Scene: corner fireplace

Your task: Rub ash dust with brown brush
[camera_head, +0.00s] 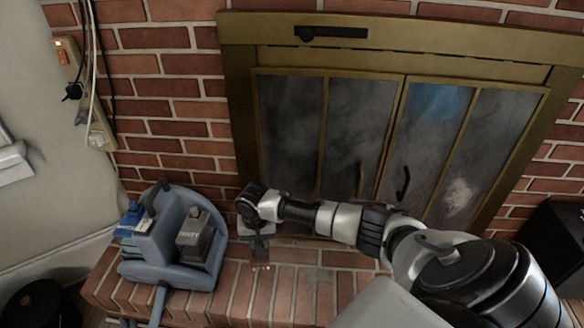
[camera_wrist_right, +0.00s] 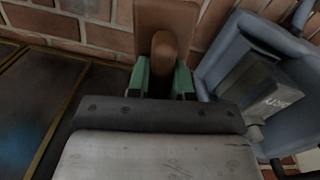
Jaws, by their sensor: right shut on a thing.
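My right gripper (camera_head: 260,250) reaches from the lower right to the brick hearth, beside the grey-blue caddy. In the right wrist view its green fingers (camera_wrist_right: 162,80) are shut on the brown brush (camera_wrist_right: 168,18), whose rounded handle points toward the camera. In the head view the brush is hard to make out below the gripper. A pale grey smudge that looks like ash dust (camera_head: 458,193) marks the right glass pane of the fireplace doors (camera_head: 398,105). The brush is well to the left of this smudge. My left gripper is not in view.
The grey-blue caddy (camera_head: 160,245) holds a grey box (camera_head: 194,240) and blue items, close left of my gripper. The brick hearth (camera_head: 300,290) is clear in front of the doors. Door handles (camera_head: 403,183) protrude. A black box (camera_head: 556,245) stands at right.

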